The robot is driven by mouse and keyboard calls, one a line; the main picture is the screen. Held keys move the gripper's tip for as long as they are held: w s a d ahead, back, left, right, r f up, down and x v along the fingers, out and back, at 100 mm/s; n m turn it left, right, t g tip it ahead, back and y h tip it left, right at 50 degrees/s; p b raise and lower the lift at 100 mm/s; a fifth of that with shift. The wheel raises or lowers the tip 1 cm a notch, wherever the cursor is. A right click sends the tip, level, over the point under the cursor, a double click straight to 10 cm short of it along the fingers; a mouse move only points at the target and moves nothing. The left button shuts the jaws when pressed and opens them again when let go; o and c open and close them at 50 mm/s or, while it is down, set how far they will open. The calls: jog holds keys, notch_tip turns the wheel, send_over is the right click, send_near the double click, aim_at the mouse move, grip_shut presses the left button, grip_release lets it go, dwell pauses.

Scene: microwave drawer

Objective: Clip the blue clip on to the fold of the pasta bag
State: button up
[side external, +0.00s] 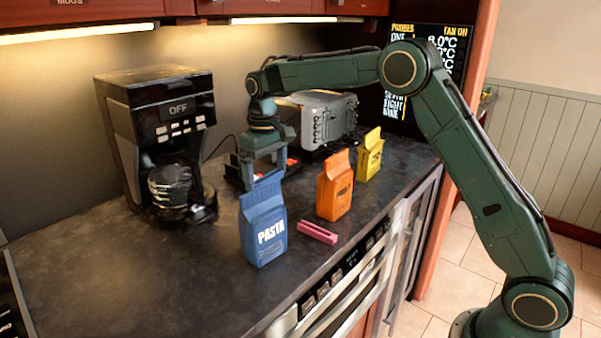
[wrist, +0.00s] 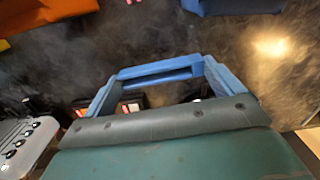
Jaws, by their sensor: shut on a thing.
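The blue pasta bag (side external: 264,232) stands upright on the counter, its top folded. Part of it also shows at the top edge of the wrist view (wrist: 235,5). My gripper (side external: 263,172) points down behind the bag in the side view. In the wrist view my gripper (wrist: 162,80) is shut on the blue clip (wrist: 158,70), which spans across between the two fingers. The clip is apart from the bag in the wrist view. In the side view the clip is hard to make out near the bag's top.
A pink clip (side external: 317,232) lies right of the pasta bag. An orange bag (side external: 335,188) and a yellow bag (side external: 369,155) stand further right. A coffee maker (side external: 160,140) stands left, a toaster (side external: 317,118) behind. The counter's front left is clear.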

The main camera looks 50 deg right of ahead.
jog(key=shift+s+a+f+m, duration=0.1)
jog(key=shift+f+m, duration=0.15)
jog(key=shift+m, duration=0.25)
jog(key=s+a+r, duration=0.4)
jog(key=a+r, duration=0.1)
jog(key=r, duration=0.2)
jog(key=s+a+r, duration=0.3)
jog(key=a+r, duration=0.2)
jog(key=r, duration=0.1)
jog(key=shift+s+a+r+m, duration=0.2)
jog(key=shift+s+r+m, duration=0.2)
jog(key=shift+f, duration=0.2)
jog(key=shift+f, duration=3)
